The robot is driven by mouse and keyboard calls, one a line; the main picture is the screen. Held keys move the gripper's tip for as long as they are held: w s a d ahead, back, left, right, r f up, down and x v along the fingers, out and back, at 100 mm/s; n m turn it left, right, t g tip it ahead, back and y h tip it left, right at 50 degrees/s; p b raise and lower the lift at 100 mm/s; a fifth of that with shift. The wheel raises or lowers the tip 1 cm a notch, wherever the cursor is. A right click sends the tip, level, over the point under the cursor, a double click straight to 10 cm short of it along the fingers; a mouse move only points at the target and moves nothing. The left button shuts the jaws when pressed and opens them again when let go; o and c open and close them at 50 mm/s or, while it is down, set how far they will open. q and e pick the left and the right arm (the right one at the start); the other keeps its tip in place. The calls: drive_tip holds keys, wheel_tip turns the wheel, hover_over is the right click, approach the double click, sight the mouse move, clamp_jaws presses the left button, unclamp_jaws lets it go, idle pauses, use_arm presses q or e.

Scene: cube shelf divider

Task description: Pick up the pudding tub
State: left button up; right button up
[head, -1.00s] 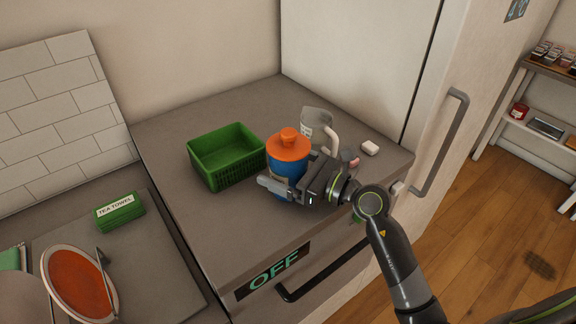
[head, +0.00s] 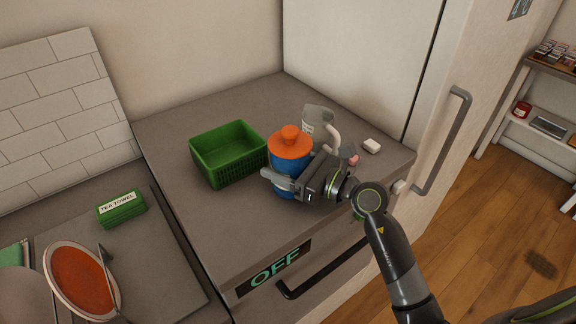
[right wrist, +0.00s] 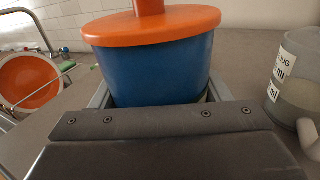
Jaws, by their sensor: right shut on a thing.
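The pudding tub (head: 289,167), blue with an orange knobbed lid (head: 290,143), stands upright at the grey counter's middle, just right of the green basket. My right gripper (head: 292,178) comes in from the right and is shut around the tub's blue body, below the lid. In the right wrist view the tub (right wrist: 160,72) fills the space between the fingers, its lower part hidden by the gripper's body. I cannot tell whether its base touches the counter. My left gripper is in neither view.
The green basket (head: 228,155) is close left of the tub. A clear jug (head: 318,122) stands close behind my right gripper, with a white block (head: 371,146) to its right. The counter's (head: 225,220) front left is clear.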

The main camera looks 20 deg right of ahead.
sight(285, 127)
wheel_tip(285, 127, up, 10)
drive_tip(key=shift+r, duration=0.1)
idle(0.4)
